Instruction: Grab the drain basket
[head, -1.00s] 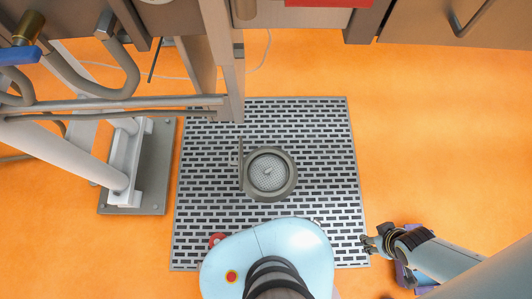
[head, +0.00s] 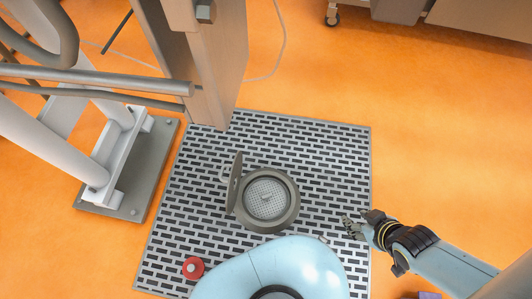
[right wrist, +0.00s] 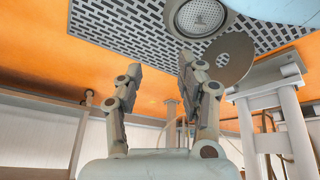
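The drain basket (head: 266,198) is a round perforated metal basket with a small central knob. It sits inside the grey ring of the drain (head: 290,217) in the slotted floor grate. A round lid (head: 234,183) stands open, hinged at the ring's left side. In the right wrist view the basket (right wrist: 200,16) shows at the top, with the lid (right wrist: 229,60) below it. My right gripper (head: 352,226) is to the right of the drain and apart from it. In the right wrist view its two fingers (right wrist: 160,72) are spread and empty. My left gripper is not seen.
The slotted grate (head: 330,150) covers the floor around the drain. A red round object (head: 193,267) lies on its lower left. Pipes (head: 100,85) and a column on a grey base plate (head: 140,190) stand at left.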

